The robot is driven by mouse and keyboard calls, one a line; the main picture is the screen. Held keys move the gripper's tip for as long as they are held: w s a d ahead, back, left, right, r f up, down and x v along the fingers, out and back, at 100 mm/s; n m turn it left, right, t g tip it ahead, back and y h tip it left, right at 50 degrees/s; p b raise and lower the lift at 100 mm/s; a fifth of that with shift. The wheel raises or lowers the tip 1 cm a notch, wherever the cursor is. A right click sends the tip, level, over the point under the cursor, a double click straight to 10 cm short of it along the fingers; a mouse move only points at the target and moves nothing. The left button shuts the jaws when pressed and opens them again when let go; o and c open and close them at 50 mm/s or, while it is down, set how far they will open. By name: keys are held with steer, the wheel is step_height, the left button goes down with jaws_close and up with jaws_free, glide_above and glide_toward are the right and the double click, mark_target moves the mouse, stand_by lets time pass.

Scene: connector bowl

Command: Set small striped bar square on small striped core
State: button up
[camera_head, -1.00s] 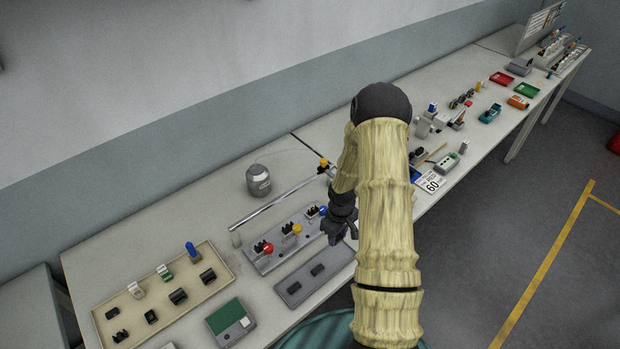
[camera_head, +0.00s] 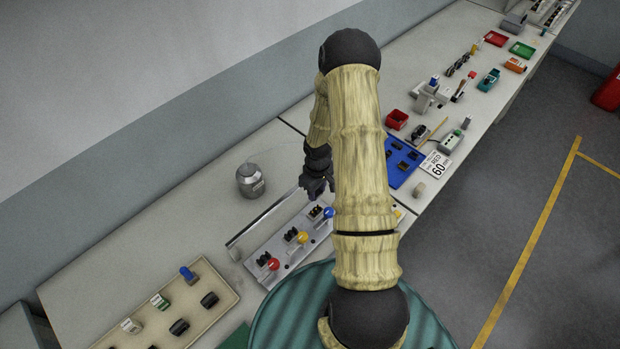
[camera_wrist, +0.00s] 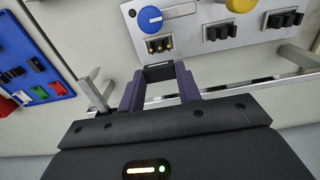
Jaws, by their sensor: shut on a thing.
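My gripper (camera_wrist: 160,92) is shut on a small dark bar (camera_wrist: 158,72), held between the purple fingertips in the wrist view; no stripes can be made out on it. In the head view my gripper (camera_head: 317,188) is above the far edge of the grey connector panel (camera_head: 263,247). Just ahead of the held bar is a dark core with brass-coloured contacts (camera_wrist: 160,46), beside the blue knob (camera_wrist: 151,18). The bar and core look close but apart; the exact gap cannot be told. The core also shows in the head view (camera_head: 315,211).
Other black connectors (camera_wrist: 220,31) sit by the yellow knob (camera_wrist: 240,4). A metal rail (camera_wrist: 245,88) runs along the panel, with an upright bracket (camera_wrist: 96,92) at left. A blue tray (camera_wrist: 22,62) of small parts lies left. A grey jar (camera_head: 251,181) stands behind.

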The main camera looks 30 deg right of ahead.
mark_target(316, 209)
steer(key=shift+w, duration=0.3)
steer(key=shift+s+r, duration=0.1)
steer(key=shift+s, duration=0.1)
steer(key=shift+w+f+b, duration=0.1)
steer(key=shift+f+b, duration=0.55)
steer(key=shift+f, duration=0.15)
steer(key=shift+f+b, duration=0.4)
steer(key=shift+f, duration=0.05)
steer(key=shift+f+b, duration=0.95)
steer(key=shift+f, duration=0.3)
steer(key=shift+f+b, duration=1.5)
steer(key=shift+f, duration=0.35)
